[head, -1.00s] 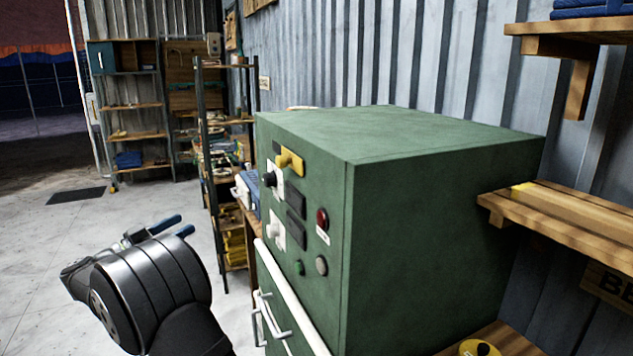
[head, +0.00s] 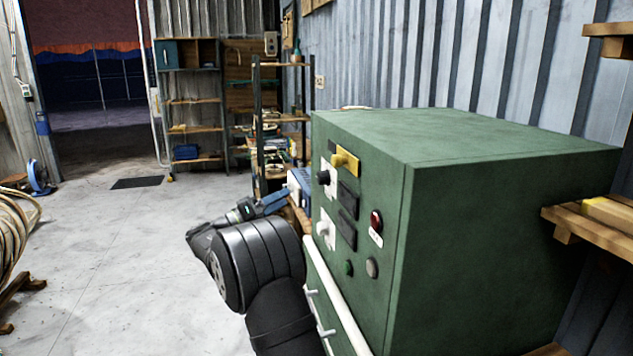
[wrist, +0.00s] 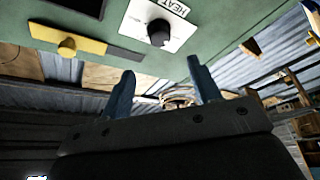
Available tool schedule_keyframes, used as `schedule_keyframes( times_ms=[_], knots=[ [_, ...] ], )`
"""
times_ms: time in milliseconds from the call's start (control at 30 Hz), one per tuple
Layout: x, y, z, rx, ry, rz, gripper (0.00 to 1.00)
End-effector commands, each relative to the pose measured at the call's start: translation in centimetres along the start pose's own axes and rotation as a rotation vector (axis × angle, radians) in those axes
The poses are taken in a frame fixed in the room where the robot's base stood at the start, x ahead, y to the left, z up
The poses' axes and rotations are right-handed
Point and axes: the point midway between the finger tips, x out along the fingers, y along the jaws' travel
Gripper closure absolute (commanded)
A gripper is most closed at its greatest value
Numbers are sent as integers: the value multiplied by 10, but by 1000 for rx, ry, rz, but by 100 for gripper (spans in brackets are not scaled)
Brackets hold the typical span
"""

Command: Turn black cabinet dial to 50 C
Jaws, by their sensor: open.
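The green cabinet (head: 490,190) fills the right half of the head view, its control face turned to the left. The black dial (head: 323,177) sits on a white plate near the top of that face. In the wrist view the black dial (wrist: 159,32) is on its white plate, which reads "HEAT". The temperature marks are too small to read. My gripper (head: 277,200) is in front of the cabinet face, left of the dial in the head view. In the wrist view my gripper (wrist: 158,82) has its two blue fingers spread and empty, apart from the dial.
A yellow lever or knob (head: 346,162) is beside the dial. A white knob (head: 325,231), a red button (head: 376,221) and a white handle bar (head: 335,300) are on the same face. Shelves (head: 280,120) stand behind. The floor at left is open.

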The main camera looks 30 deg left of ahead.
Motion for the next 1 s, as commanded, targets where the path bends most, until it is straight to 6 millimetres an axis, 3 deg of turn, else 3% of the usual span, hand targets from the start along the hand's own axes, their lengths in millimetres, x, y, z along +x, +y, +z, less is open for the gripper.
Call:
schedule_keyframes(
  times_ms=[300, 500, 700, 1000],
  knots=[
    [72, 1, 1, 1, -3, 3, 43],
    [105, 1, 0, 2, -2, 1, 43],
    [121, 0, 0, 1, 0, 1, 43],
    [123, 0, 0, 1, 0, 0, 43]
  ],
)
